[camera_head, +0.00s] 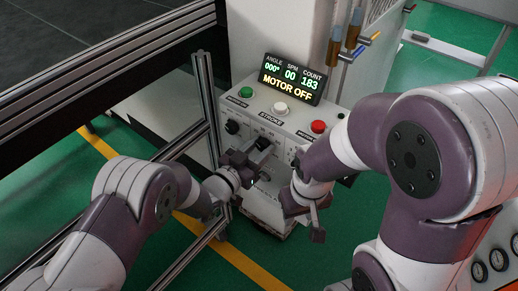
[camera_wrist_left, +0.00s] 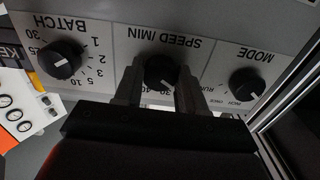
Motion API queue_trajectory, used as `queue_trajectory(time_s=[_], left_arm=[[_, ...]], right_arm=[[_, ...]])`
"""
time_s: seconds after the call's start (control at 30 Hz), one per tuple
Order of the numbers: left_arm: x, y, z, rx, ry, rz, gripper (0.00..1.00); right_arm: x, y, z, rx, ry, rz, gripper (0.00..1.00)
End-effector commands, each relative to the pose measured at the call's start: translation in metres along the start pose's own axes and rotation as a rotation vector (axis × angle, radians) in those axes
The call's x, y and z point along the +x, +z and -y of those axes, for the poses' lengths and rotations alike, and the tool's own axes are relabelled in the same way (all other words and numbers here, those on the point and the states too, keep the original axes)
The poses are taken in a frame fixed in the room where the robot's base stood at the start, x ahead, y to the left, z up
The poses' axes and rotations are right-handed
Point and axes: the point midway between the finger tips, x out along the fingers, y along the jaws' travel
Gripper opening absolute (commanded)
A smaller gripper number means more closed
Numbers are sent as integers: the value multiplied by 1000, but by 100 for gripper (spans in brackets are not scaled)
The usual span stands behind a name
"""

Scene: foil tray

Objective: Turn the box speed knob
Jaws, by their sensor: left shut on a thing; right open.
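The control box (camera_head: 262,103) stands upright with a row of black knobs on its front. The speed knob (camera_wrist_left: 160,72), black with a white pointer mark, sits under the SPEED/MIN label in the left wrist view, upside down there. My left gripper (camera_wrist_left: 158,90) has one finger on each side of this knob and is shut on it. In the head view my left gripper (camera_head: 257,155) is at the front of the box and partly hides the knob. My right gripper (camera_head: 312,220) is open and empty, in front of the box's lower right, apart from it.
The mode knob (camera_wrist_left: 246,84) and batch knob (camera_wrist_left: 62,60) flank the speed knob. The display (camera_head: 292,78) reads MOTOR OFF. Green (camera_head: 246,92), white (camera_head: 280,107) and red (camera_head: 318,126) buttons are on top. A metal frame post (camera_head: 208,100) stands close left.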

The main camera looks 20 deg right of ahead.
Motion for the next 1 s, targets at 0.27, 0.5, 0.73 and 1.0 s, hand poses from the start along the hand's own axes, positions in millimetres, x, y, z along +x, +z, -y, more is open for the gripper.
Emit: queue_trajectory(time_s=[0.27,0.5,0.73,1.0], left_arm=[[0,3,0,154,0,-1,9],[0,4,0,347,0,-1,10],[0,4,0,509,0,0,9],[0,2,0,631,0,1,9]], right_arm=[[15,2,0,0,0,0,43],[31,4,0,0,0,0,43],[45,5,0,0,0,0,43],[54,6,0,0,0,0,43]])
